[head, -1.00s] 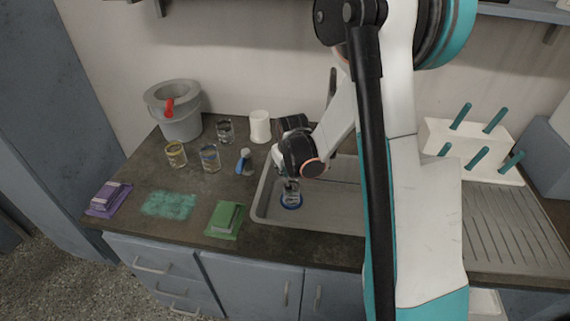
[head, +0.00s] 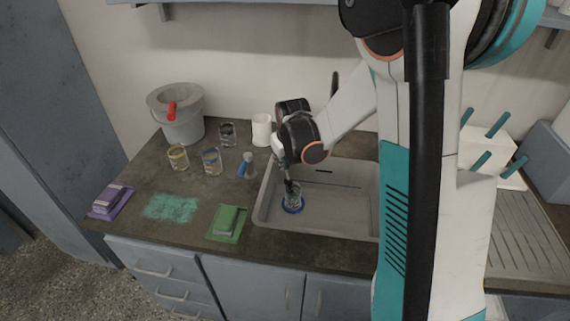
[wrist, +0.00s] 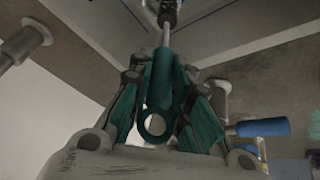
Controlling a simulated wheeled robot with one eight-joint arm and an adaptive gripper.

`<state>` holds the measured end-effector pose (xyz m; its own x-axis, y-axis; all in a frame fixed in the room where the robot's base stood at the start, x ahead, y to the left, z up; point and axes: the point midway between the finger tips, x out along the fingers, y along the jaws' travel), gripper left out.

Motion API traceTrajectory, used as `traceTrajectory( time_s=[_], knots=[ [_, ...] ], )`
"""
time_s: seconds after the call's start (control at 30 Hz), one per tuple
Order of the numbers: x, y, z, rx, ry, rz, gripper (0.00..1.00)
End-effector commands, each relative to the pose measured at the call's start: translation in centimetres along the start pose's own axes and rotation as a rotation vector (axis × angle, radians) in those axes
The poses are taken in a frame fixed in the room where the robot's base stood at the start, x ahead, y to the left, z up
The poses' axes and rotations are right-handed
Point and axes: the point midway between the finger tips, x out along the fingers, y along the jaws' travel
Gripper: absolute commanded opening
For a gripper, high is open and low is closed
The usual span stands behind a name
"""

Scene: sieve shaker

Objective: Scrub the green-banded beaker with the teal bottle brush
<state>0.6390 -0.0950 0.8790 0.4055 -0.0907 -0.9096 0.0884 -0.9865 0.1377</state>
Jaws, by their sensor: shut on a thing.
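My gripper (head: 283,164) is over the left part of the sink, shut on the teal bottle brush. In the wrist view the brush's teal handle (wrist: 158,95) with its ring end lies between the fingers, and a metal shaft runs away from it. In the head view the dark brush head (head: 290,186) points down into a clear beaker (head: 296,199). This beaker stands upright at a blue ring (head: 292,209) on the sink floor. I cannot make out a green band on it. How deep the bristles sit, and whether they touch the glass, is unclear.
On the counter left of the sink (head: 340,228) stand a yellow-banded beaker (head: 178,158), a blue-banded beaker (head: 212,162), another beaker (head: 227,134), a blue-handled tool (head: 244,168) and a white mug (head: 262,130). A grey bucket (head: 180,127) stands behind. A rack with teal pegs (head: 482,158) is at right.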

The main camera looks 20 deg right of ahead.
Motion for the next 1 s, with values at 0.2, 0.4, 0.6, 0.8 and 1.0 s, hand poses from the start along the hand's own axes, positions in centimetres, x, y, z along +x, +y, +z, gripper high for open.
traceTrajectory(
  time_s=[0.2,0.4,0.6,0.8,1.0],
  knots=[
    [-1.7,0.0,-0.7,0.000,0.000,0.000,0.00],
    [-3.2,0.0,-1.3,0.000,0.000,0.000,0.00],
    [-4.4,0.0,-1.8,0.000,0.000,0.000,0.00],
    [-4.6,0.0,-1.9,0.000,0.000,0.000,0.00],
    [-4.7,0.0,-1.9,0.000,0.000,0.000,0.00]
  ],
)
